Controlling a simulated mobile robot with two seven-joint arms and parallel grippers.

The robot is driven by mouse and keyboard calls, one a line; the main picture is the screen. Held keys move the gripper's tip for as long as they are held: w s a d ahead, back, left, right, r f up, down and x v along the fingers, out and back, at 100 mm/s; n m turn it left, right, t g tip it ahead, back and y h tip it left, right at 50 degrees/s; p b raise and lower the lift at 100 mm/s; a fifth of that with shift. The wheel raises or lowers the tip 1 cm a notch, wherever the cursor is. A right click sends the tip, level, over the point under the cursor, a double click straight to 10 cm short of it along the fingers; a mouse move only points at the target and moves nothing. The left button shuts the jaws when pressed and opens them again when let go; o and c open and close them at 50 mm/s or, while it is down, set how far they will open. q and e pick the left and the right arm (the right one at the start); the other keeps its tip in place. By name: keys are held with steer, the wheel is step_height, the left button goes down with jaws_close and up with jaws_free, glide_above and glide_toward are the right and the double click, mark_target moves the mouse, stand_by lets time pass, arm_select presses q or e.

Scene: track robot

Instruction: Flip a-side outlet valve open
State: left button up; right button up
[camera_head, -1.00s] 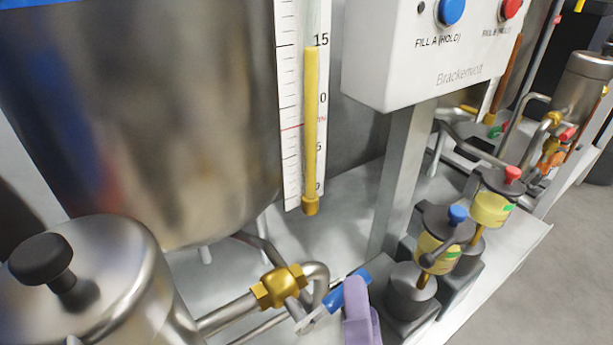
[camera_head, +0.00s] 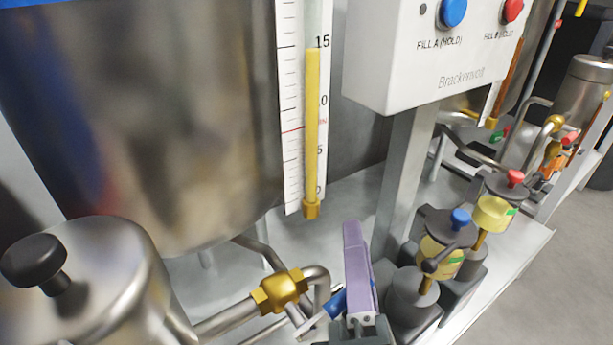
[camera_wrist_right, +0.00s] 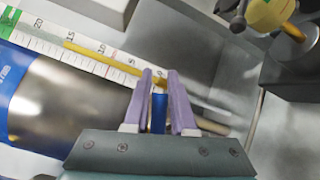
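The a-side outlet valve has a brass body (camera_head: 280,290) on the pipe below the steel tank. Its blue lever handle (camera_head: 335,303) points up and right toward my right gripper (camera_head: 356,232), whose purple finger hides the handle's far end. In the right wrist view, the blue handle (camera_wrist_right: 159,113) lies between the two purple fingers of the right gripper (camera_wrist_right: 160,74). The fingers stand apart around it, and a narrow gap shows on its right side. My left gripper is not in view.
A yellow level gauge (camera_head: 312,130) hangs beside the tank (camera_head: 160,120). A white control box (camera_head: 430,50) on a grey post (camera_head: 403,170) stands behind. Pumps with a blue knob (camera_head: 460,217) and a red knob (camera_head: 515,177) crowd the right. A small lidded vessel (camera_head: 95,280) is at left.

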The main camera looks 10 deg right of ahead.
jaws_close()
step_height(320, 180, down, 2)
steer(key=m+g+y, duration=0.1)
steer(key=m, duration=0.1)
steer(key=shift+f+m+g, duration=0.15)
steer(key=shift+m+g, duration=0.15)
steer(key=shift+g, duration=0.1)
steer(key=shift+o, duration=2.2)
jaws_free()
steer(key=p+v, duration=0.2)
steer(key=v, duration=0.7)
steer(key=shift+s, duration=0.4)
